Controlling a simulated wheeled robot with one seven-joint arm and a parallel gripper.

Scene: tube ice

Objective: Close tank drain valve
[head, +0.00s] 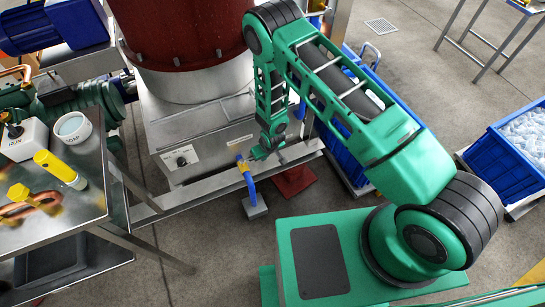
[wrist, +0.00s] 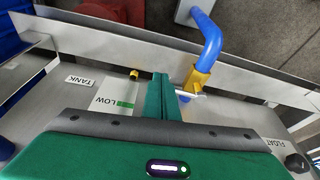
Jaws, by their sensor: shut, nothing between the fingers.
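The yellow drain valve (head: 241,161) sits low on the front of the steel tank base, with a blue pipe (head: 249,186) curving down from it. In the wrist view the yellow valve body (wrist: 199,78) is just right of my fingers, with the blue pipe (wrist: 208,38) beyond it. A thin pale bar, perhaps the valve's lever, shows beside the fingers, partly hidden. My gripper (head: 262,151) is close to the valve; its green fingers (wrist: 158,82) are together and hold nothing. I cannot tell whether they touch the lever.
A steel rail (wrist: 100,38) runs past the valve. A LOW gauge label (wrist: 113,98), a TANK label (wrist: 80,80) and a FLOAT label (wrist: 285,146) are on the panel. A steel table (head: 95,190) stands left; a blue ice crate (head: 500,160) stands right.

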